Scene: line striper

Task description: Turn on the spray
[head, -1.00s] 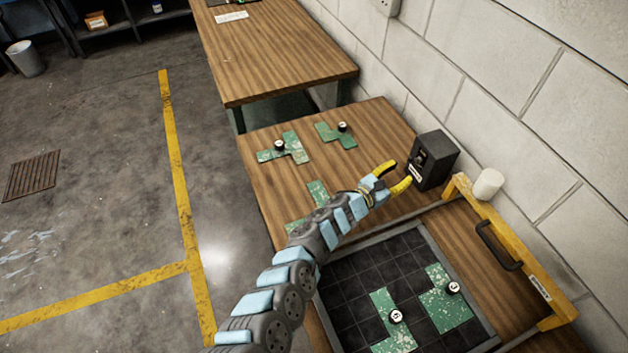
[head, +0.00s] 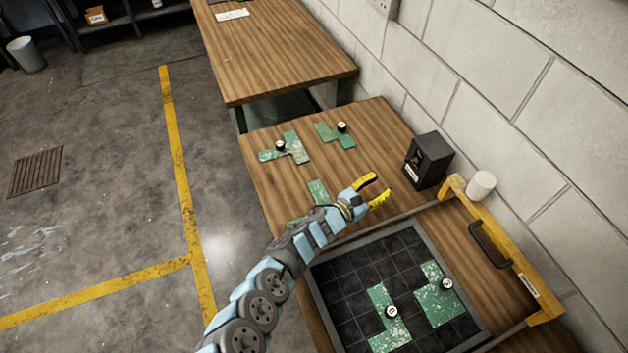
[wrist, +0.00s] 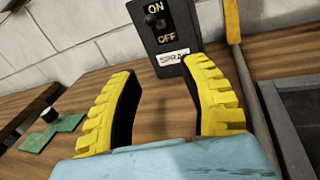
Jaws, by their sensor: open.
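The black spray switch box (head: 428,160) stands on the table against the wall. In the wrist view the box (wrist: 183,42) shows ON above, OFF below and a partly cut SPRAY label (wrist: 173,59). Its small dark lever (wrist: 152,20) sits between the two words, nearer ON; its exact tilt is hard to tell. My gripper (head: 378,188), with yellow fingers, is open and empty, left of and in front of the box, apart from it. In the wrist view the gripper (wrist: 160,68) has its fingers spread below the lever.
A framed black grid (head: 345,285) with green pieces lies at the front right. A yellow hinged frame with a dark handle (head: 490,244) and a white cylinder (head: 481,185) are right of the box. More green pieces (head: 286,148) lie on the table's left half.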

